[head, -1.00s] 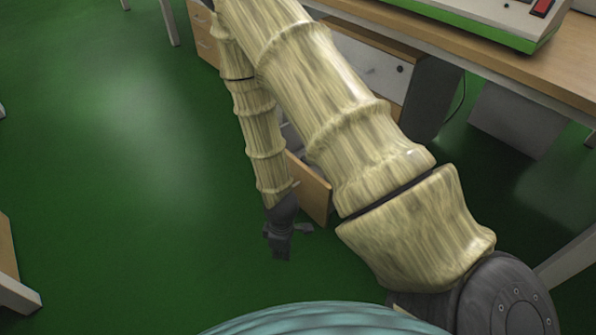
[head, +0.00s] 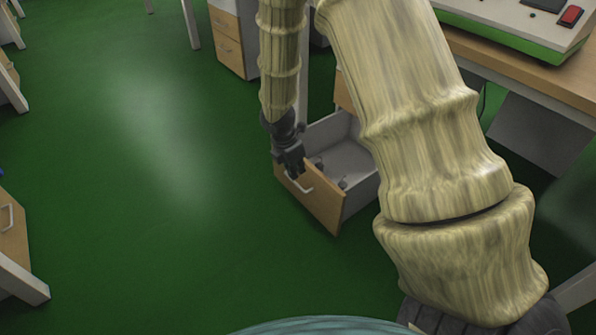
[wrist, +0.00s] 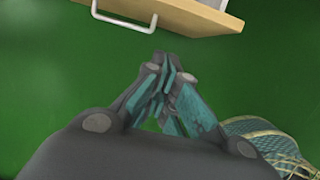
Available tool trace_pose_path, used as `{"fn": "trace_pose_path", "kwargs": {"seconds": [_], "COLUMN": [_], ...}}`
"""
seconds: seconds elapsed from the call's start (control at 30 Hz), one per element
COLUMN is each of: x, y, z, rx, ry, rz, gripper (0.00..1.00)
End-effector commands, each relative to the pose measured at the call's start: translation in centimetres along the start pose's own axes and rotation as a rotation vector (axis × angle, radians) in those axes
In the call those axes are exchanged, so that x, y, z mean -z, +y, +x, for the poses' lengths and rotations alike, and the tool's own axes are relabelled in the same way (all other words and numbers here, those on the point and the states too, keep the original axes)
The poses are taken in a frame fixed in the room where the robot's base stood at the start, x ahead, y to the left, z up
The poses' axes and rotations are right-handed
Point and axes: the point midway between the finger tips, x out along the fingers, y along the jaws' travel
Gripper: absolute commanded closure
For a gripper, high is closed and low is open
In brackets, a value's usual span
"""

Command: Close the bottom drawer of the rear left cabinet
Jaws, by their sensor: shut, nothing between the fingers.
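The open bottom drawer (head: 326,210) stands out from a cabinet in the head view, with a wooden front, a pale handle and a grey interior holding a few small dark items. The cabinet (head: 345,92) is mostly hidden behind my arm. My gripper (head: 296,172) is shut and empty, pointing down in front of the drawer front, near its left part and handle. In the wrist view the drawer front (wrist: 190,14) and its handle (wrist: 122,24) lie at the top, just beyond the closed fingertips (wrist: 167,66). I see a gap there; contact cannot be told.
Another cabinet (head: 229,47) with wooden drawer fronts stands at the back. A wooden desk (head: 540,78) with a green-edged device is at the right. Furniture (head: 14,235) lines the left edge. The green floor (head: 150,200) between is clear.

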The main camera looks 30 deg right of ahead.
Motion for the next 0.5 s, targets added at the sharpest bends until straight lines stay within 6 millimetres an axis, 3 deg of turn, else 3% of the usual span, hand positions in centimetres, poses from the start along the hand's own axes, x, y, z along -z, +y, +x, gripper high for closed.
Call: {"fn": "trace_pose_path", "kwargs": {"seconds": [0.5], "x": [0.2], "y": [0.0], "z": [8.2], "rx": [0.001], "ry": [0.001], "rz": [0.002], "gripper": [1.0]}}
